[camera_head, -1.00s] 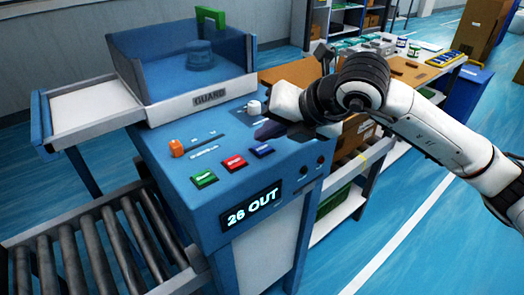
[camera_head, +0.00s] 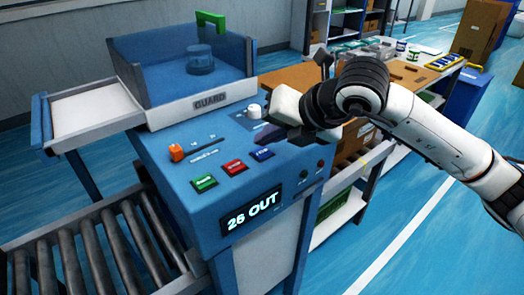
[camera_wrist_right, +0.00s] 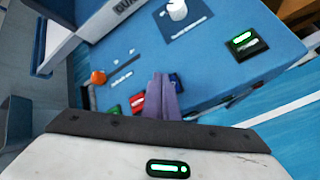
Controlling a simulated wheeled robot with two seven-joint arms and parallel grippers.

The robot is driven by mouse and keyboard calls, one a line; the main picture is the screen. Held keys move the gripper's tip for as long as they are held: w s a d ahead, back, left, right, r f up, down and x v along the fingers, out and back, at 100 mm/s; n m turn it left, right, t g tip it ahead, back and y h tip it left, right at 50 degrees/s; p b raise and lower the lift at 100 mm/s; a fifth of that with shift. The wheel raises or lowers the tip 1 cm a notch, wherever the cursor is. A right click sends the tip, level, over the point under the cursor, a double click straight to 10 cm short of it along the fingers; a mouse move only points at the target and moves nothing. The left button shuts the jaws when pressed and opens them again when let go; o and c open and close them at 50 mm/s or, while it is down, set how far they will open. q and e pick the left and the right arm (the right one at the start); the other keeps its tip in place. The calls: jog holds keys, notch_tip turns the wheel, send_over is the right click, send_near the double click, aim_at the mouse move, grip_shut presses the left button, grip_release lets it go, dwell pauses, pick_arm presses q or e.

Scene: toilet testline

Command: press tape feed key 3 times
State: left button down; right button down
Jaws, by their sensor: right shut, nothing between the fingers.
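The blue machine's sloped panel carries a green key (camera_head: 204,183), a red key (camera_head: 234,167) and a blue key (camera_head: 263,154) in a row. Their labels are too small to read, so I cannot tell which is tape feed. My right gripper (camera_head: 265,134) is shut and empty, its dark purple fingers just behind the blue key. In the right wrist view, the shut fingers (camera_wrist_right: 162,98) point at the panel, partly covering the blue key (camera_wrist_right: 176,82), with the red key (camera_wrist_right: 137,102) beside them. I cannot tell whether they touch the panel. The left gripper is out of view.
A white knob (camera_head: 253,111) and an orange switch (camera_head: 176,152) sit on the panel. The guard tray (camera_head: 210,101) stands behind. A roller conveyor (camera_head: 95,245) lies at left, and shelving (camera_head: 340,215) stands close at right.

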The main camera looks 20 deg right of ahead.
aim_at(266, 154)
dwell(0.8)
jog(key=shift+f+b, duration=0.45)
jog(key=shift+b, duration=0.25)
jog(key=shift+f+b, duration=0.4)
jog(key=shift+b, duration=0.1)
dwell(0.4)
jog(key=shift+r, duration=0.15)
jog(key=shift+r+p, duration=0.3)
jog(key=shift+r, duration=0.35)
jog(key=shift+r+p, duration=1.45)
jog(key=shift+r, duration=1.15)
jog(key=shift+f, duration=0.1)
dwell(0.7)
